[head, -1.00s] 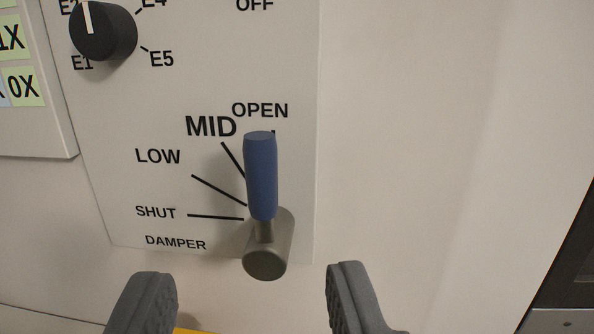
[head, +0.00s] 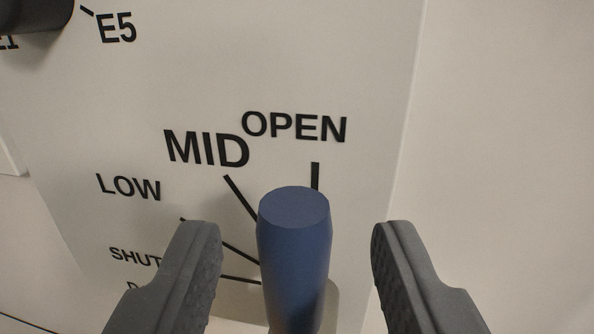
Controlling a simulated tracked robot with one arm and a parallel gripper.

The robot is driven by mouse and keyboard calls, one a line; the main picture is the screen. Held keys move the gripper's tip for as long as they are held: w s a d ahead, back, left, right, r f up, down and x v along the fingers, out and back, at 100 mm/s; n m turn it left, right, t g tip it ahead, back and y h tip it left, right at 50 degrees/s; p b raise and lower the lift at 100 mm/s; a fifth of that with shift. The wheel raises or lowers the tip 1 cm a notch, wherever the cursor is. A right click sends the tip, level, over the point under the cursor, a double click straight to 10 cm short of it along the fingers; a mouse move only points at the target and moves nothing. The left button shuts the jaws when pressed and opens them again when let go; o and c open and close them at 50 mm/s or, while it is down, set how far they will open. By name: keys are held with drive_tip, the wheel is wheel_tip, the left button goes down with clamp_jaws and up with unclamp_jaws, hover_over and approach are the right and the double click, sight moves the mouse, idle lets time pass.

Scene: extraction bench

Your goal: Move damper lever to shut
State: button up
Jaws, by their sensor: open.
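The damper lever's blue handle (head: 293,260) stands upright in the lower middle of the head view, pointing up near the OPEN mark (head: 315,176). My gripper (head: 296,240) is open, with one grey finger on each side of the handle and a visible gap on both sides. The lever's metal hub is out of sight below the handle. The SHUT label (head: 135,257) is at the lower left, partly covered by my left finger. The LOW label (head: 128,187) and the MID label (head: 206,149) lie between SHUT and OPEN.
A dark knob (head: 36,14) with the E5 label beside it sticks out at the top left. The pale panel (head: 260,60) is bare above the labels. The wall to the right (head: 510,130) is clear.

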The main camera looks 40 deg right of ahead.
drive_tip(key=shift+x, duration=1.2)
